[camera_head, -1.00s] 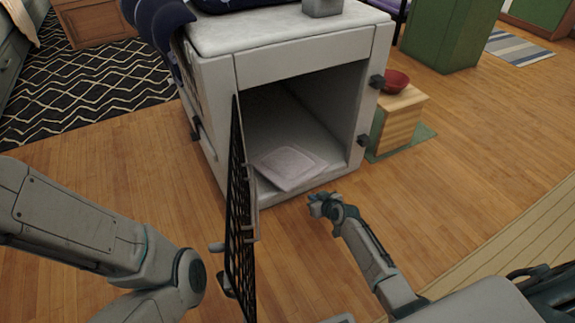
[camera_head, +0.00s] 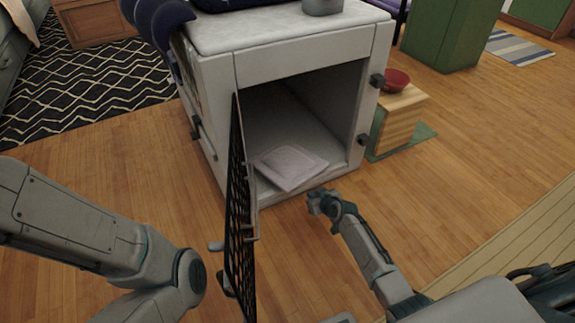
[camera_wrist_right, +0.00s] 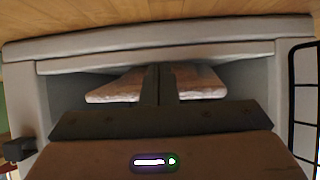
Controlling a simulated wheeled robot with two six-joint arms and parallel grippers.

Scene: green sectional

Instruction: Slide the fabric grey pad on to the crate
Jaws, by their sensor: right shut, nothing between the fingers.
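The grey fabric pad (camera_head: 291,167) lies flat inside the crate, on its floor near the front opening. The white crate (camera_head: 304,69) stands with its black wire door (camera_head: 237,210) swung open toward me. My right gripper (camera_head: 318,200) is shut and empty, just outside the crate's front sill and close to the pad's near edge. In the right wrist view the pad (camera_wrist_right: 115,88) shows on both sides of the dark fingers (camera_wrist_right: 158,85), which hide its middle. Whether the fingers touch it I cannot tell. My left gripper is out of the picture; only the left arm shows.
A small wooden stand (camera_head: 400,118) with a red bowl (camera_head: 396,80) on it is right of the crate, on a green mat (camera_head: 418,138). The open door stands between my two arms.

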